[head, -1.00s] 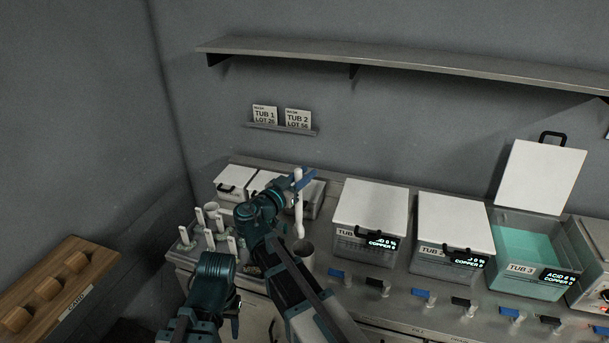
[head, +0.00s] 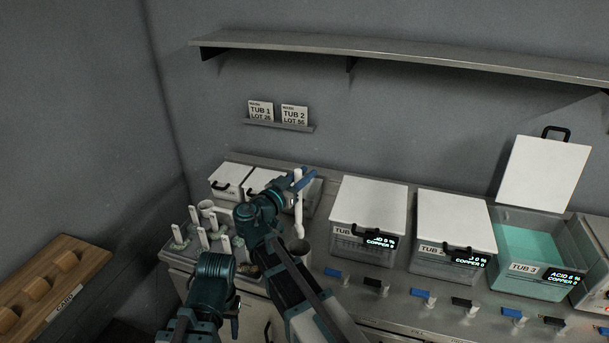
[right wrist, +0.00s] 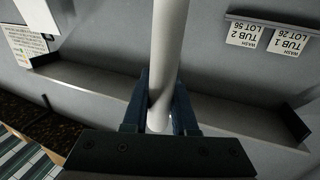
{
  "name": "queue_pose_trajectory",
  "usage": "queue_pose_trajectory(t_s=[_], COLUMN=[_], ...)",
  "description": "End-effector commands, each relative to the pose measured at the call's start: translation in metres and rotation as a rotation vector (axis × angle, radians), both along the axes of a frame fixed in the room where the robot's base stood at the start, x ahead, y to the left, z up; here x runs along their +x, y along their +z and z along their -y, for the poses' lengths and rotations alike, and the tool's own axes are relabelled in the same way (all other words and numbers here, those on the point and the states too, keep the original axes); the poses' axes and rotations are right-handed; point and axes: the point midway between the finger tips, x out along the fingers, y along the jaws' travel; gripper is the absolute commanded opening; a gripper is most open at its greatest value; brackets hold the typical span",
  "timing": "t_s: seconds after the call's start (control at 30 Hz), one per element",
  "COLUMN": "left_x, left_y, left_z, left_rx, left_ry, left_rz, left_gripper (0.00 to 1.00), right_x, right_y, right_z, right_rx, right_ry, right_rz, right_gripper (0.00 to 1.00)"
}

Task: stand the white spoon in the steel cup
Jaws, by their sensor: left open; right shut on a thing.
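The white spoon (head: 298,212) is upright in my right gripper (head: 300,182), which is shut on its upper part. The spoon also shows in the right wrist view (right wrist: 168,55), between the blue fingers (right wrist: 160,112). The steel cup (head: 299,256) stands on the counter below it, partly hidden by my right arm.
A rack with several white upright handles (head: 202,238) and a white mug (head: 207,207) are left of my right arm. Lidded tubs (head: 369,207) stand to the right, with valve handles (head: 376,284) before them. A shelf (head: 400,58) hangs above.

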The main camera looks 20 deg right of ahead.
Motion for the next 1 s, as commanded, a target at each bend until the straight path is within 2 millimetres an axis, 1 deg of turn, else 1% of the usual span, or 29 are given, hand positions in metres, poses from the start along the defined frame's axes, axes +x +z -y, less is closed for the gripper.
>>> queue_pose_trajectory(t_s=[0.03,1.0], left_x=[0.000,0.000], left_y=[-0.008,-0.082], left_z=[0.000,0.000], left_rx=[0.000,0.000], left_ry=[-0.001,0.002], left_rz=[0.000,0.000], left_gripper=[0.50,0.50], right_x=[0.000,0.000], right_y=[-0.008,-0.082], right_z=[0.000,0.000], right_rx=[0.000,0.000], right_ry=[0.000,0.000], right_rz=[0.000,0.000], right_gripper=[0.00,0.00])
